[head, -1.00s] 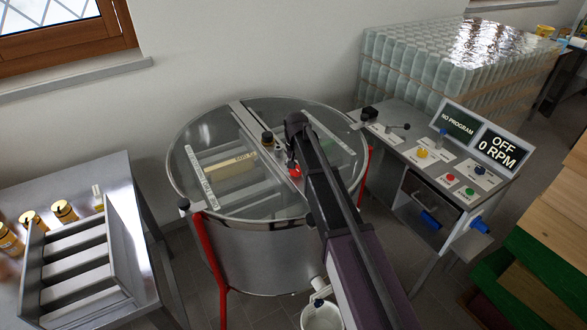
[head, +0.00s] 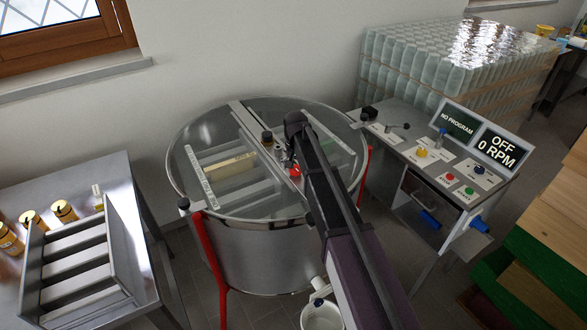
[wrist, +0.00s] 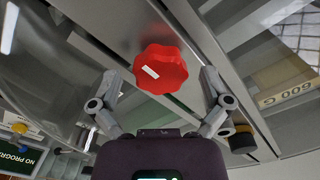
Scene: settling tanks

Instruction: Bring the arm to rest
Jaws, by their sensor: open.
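My arm reaches from the lower right over the round steel drum (head: 258,250) with its clear lid. My gripper (head: 287,158) is over the middle of the lid, beside the crossbar. In the wrist view my gripper (wrist: 160,78) has its two fingers spread wide, with a red lobed knob (wrist: 161,69) beyond and between them. The fingers look apart from the knob, and nothing is held. The red knob also shows in the head view (head: 295,172), partly hidden by the gripper.
A control panel (head: 425,150) stands right of the drum; its screens (head: 498,148) read "NO PROGRAM" and "OFF 0 RPM". A steel table with a slotted metal tray (head: 75,262) and several gold-lidded jars (head: 64,211) is at left. Stacked wooden boxes (head: 545,240) stand at lower right.

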